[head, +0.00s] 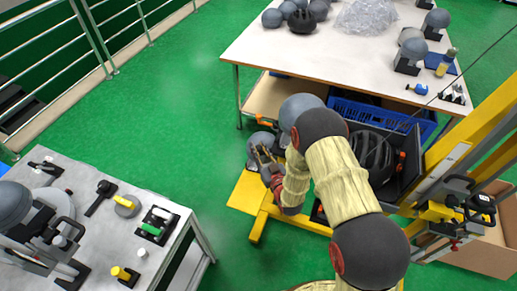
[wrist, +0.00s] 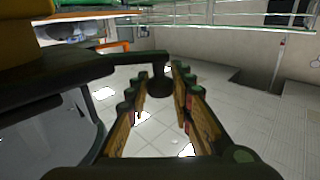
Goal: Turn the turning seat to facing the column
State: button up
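My gripper (head: 266,160) is low in front of the tower's yellow column (head: 470,125), over the yellow base. In the wrist view its two fingers (wrist: 160,78) stand apart. A dark round knob (wrist: 161,86) under a dark bar (wrist: 85,72) shows between the fingertips, with narrow gaps at its sides; I cannot tell whether they touch it. A grey rounded form (head: 258,148) is beside the gripper, and a larger grey dome (head: 300,112) is just behind it. The turning seat is not clearly distinguishable; my arm and gripper hide much of this spot, so its facing cannot be told.
A black vented helmet (head: 370,158) sits in a dark bin beside my arm. A blue crate (head: 375,113) is under the far table (head: 300,58), which holds helmets and head forms. A grey workbench (head: 95,222) with tools is at left. Green floor (head: 175,110) is open between.

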grip_shut()
jog(key=shift+s+d, duration=0.1)
jog(key=shift+s, duration=0.05)
dwell(0.4)
jog(key=shift+s+d+n+g+y+b, duration=0.25)
jog(key=shift+s+d+n+g+y, duration=0.25)
jog(key=shift+s+y, duration=0.2)
jog(key=shift+s+d+n+g+y+b, duration=0.35)
jog(key=shift+s+n+g+y, duration=0.15)
jog(key=shift+s+y, duration=0.2)
jog(key=shift+s+d+n+g+y+b, duration=0.2)
jog(key=shift+s+d+n+g+y, duration=0.2)
jog(key=shift+s+n+y, duration=0.25)
jog(key=s+d+n+g+y+b, duration=0.1)
jog(key=s+d+n+g+y, duration=0.3)
jog(key=g, duration=0.1)
jog(key=shift+s+d, duration=0.3)
jog(key=shift+d, duration=0.05)
jog(key=o, duration=0.6)
grip_release()
